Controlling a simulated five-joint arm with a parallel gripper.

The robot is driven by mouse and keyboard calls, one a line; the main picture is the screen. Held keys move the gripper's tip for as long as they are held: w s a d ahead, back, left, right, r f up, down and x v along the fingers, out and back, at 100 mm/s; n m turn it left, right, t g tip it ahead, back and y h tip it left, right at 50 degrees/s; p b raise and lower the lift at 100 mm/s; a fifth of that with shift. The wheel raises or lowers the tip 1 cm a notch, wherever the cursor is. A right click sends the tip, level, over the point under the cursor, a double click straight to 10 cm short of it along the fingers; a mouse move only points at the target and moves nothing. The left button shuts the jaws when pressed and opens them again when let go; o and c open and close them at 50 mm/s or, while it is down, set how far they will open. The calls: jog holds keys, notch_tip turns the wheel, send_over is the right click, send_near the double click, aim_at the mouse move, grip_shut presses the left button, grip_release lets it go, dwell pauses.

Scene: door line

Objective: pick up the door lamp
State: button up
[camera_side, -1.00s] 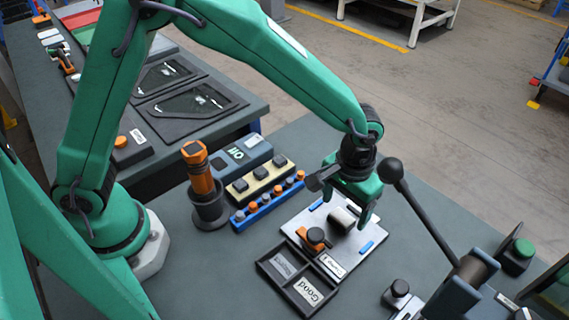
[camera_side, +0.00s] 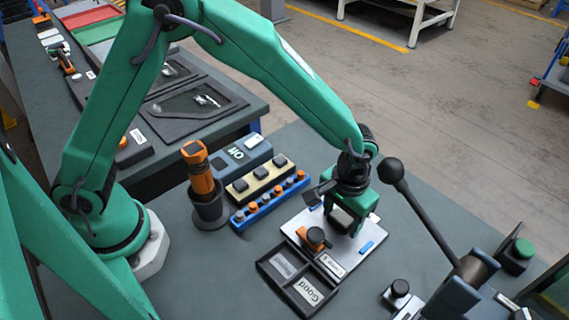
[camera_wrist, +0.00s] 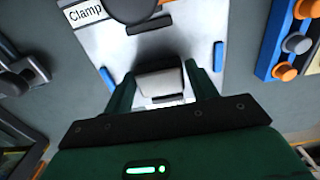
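The door lamp, a small pale block with a rounded top (camera_wrist: 160,84), sits on the light grey clamp plate (camera_wrist: 105,42). In the side view my gripper (camera_side: 343,220) is down over the plate (camera_side: 292,224) and mostly hides the lamp. In the wrist view the two green fingers of my gripper (camera_wrist: 160,72) stand one on each side of the lamp. They look open, with narrow gaps beside it; contact is hard to judge.
A dark tray marked "Good" (camera_side: 285,268) lies in front. A black lever (camera_side: 425,218) rises at right. A blue rail with knobs (camera_side: 268,203) and an orange tool in a holder (camera_side: 203,180) stand left.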

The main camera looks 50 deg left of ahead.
aim_at(342, 216)
jog(key=c, duration=0.6)
jog(key=shift+o, duration=0.2)
jog(key=shift+r, duration=0.15)
notch_tip(342, 216, up, 10)
jog(key=shift+f, duration=0.15)
jog(key=o, duration=0.3)
jog(key=c, duration=0.4)
jog(key=s+a, duration=0.2)
jog(key=a, duration=1.7)
jog(key=shift+c, duration=0.2)
jog(key=s+a, duration=0.8)
jog(key=a, duration=0.3)
jog(key=shift+s+a, duration=0.2)
jog(key=shift+a, duration=0.15)
